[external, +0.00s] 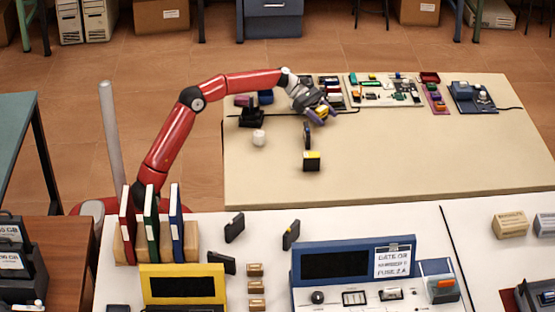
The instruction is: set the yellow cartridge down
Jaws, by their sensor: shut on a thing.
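My gripper (324,113) is at the end of my red arm, above the back middle of the beige table (400,165). It is shut on a small yellow cartridge (321,110), which is partly hidden between the fingers. I cannot tell whether the cartridge touches anything below it. A dark block with a yellow top (311,161) stands on the table, nearer the camera and apart from my gripper.
A dark upright piece (307,135) stands just below my gripper in the picture. A whitish round object (259,138) and a black stand (251,118) are left. A circuit board (386,91) and blue device (472,97) lie behind right. The table's front right is clear.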

